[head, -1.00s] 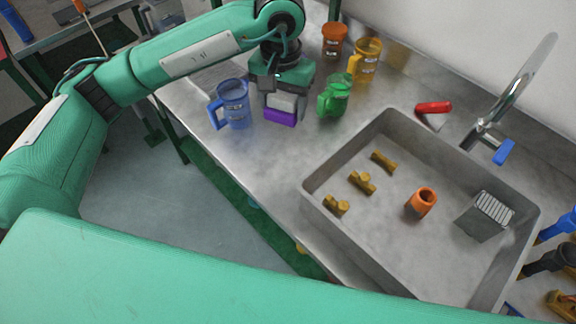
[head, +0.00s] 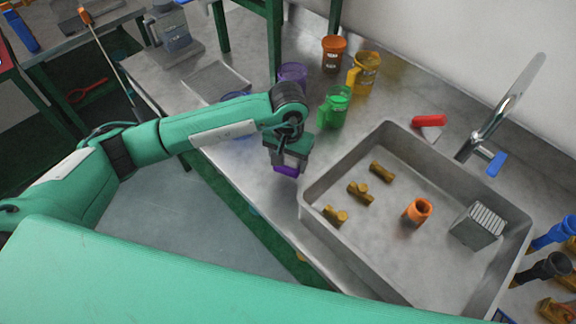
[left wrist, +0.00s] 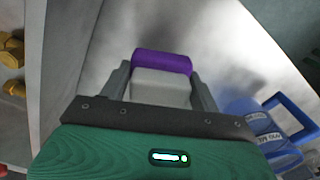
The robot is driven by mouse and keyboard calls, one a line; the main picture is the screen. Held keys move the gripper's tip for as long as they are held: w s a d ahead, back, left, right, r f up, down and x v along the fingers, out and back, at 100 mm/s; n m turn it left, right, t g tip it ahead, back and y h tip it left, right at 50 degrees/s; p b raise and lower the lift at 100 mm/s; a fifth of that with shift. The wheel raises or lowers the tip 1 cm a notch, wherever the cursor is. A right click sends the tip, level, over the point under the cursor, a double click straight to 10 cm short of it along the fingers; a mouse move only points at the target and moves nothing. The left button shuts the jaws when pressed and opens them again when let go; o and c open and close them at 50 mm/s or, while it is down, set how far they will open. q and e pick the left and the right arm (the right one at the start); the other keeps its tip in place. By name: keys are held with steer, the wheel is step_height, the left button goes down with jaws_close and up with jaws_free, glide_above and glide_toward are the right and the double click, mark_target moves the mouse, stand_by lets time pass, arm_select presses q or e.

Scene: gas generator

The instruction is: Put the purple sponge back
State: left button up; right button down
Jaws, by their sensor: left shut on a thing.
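The purple sponge (head: 286,171) is a small block with a grey part above a purple part. My left gripper (head: 287,160) is shut on it and holds it over the counter, just left of the sink's left rim. In the left wrist view, the sponge (left wrist: 162,63) sits between the two fingers of the left gripper (left wrist: 161,88), its purple end pointing away. Whether the sponge touches the counter I cannot tell. My right gripper is not in view.
The metal sink (head: 345,160) holds brass fittings (head: 359,193), an orange piece (head: 416,212) and a grey ribbed block (head: 477,226). Behind my arm stand a green mug (head: 334,107), a yellow mug (head: 364,73), an orange jar (head: 333,53) and a purple cup (head: 293,74). A red-handled scraper (head: 429,121) lies behind the sink.

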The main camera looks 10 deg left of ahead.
mark_target(288, 168)
arm_select(q)
step_height(288, 168, down, 4)
steer(key=shift+r+p, duration=0.2)
steer(key=shift+p, duration=0.15)
steer(key=shift+f, duration=0.3)
steer(key=o, duration=0.8)
steer(key=shift+o, duration=0.4)
steer(key=shift+r, duration=0.3)
step_height(288, 168, up, 2)
steer(key=shift+r+b, duration=0.15)
steer(key=shift+b, duration=0.35)
step_height(288, 168, up, 8)
steer(key=shift+f+b, duration=0.1)
steer(key=shift+b, duration=0.8)
steer(key=shift+r, duration=0.8)
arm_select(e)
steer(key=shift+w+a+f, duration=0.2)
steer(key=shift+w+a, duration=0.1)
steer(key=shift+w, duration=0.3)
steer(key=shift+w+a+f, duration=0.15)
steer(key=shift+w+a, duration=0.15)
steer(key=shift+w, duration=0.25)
arm_select(q)
steer(key=shift+s, duration=0.1)
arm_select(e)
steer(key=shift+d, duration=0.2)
